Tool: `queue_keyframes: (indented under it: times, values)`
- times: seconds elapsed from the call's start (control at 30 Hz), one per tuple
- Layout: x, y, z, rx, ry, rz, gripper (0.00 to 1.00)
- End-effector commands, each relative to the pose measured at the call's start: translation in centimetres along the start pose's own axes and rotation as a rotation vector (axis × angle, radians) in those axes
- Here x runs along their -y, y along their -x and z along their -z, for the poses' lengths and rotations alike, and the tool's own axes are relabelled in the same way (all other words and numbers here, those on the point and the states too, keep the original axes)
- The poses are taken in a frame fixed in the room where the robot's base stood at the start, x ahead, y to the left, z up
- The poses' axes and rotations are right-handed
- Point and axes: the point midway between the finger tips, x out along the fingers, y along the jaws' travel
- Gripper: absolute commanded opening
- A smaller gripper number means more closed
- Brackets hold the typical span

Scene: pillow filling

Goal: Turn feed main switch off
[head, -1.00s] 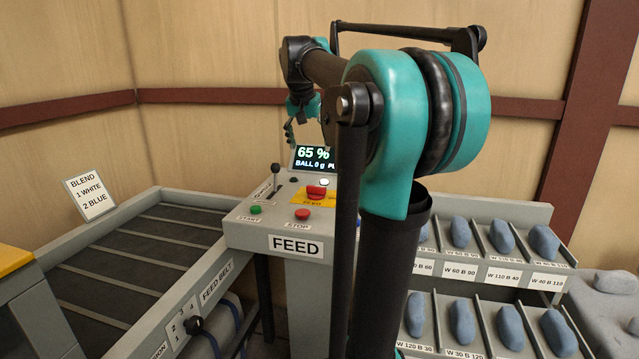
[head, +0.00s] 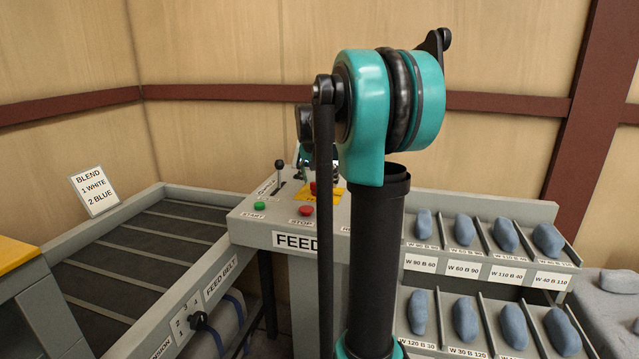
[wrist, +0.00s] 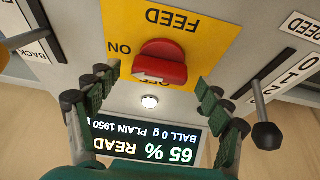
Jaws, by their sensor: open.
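The feed main switch is a red rotary knob (wrist: 162,62) on a yellow plate (wrist: 205,35) marked FEED, ON and OFF, seen upside down in the wrist view. The knob's grip lies roughly across the plate, and the OFF word is mostly covered. My gripper (wrist: 157,80) is open, with one green-padded finger on each side of the knob's near edge; I cannot tell whether they touch it. In the head view the yellow plate (head: 336,197) sits on the FEED console, and my arm hides most of the gripper.
A black-knobbed lever (head: 280,166), a green START button (head: 259,206) and a red STOP button (head: 306,211) stand nearby on the console. A display (wrist: 150,146) reads 65 %. Shelves of blue lumps (head: 465,322) fill the right; an empty belt (head: 130,245) lies left.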

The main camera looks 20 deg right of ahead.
Motion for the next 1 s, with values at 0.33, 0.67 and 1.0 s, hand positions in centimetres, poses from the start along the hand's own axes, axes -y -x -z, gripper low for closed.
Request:
queue_keyframes:
  times: [0.33, 0.67, 1.0]
  values:
    - [-0.01, -0.84, -0.04, 0.000, 0.000, 0.000, 0.79]
    - [0.00, -0.82, -0.04, 0.000, 0.000, 0.000, 0.47]
    - [-0.02, -0.81, -0.04, 0.000, 0.009, 0.004, 0.29]
